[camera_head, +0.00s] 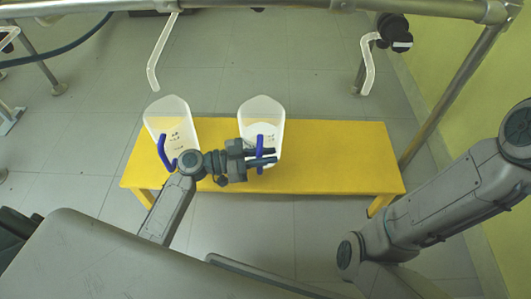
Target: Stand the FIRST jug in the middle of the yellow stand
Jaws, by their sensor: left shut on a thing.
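The yellow stand (335,150) is a low bench across the middle of the view. A white translucent jug (262,112) with a blue handle is at its middle, upright. Whether its base touches the stand is hard to tell. My left gripper (264,157) is shut on this jug's blue handle, and its fingers hide the lower part of the jug. A second white jug (168,118) with a blue handle and dark marks stands upright at the stand's left end. I cannot read which jug is the first. My right gripper is out of view.
Two white bent spouts (163,50) and (369,66) hang from a metal frame (250,5) behind the stand. The right part of the stand is bare. A sloping metal post (450,90) and a yellow-green wall (485,70) are at the right.

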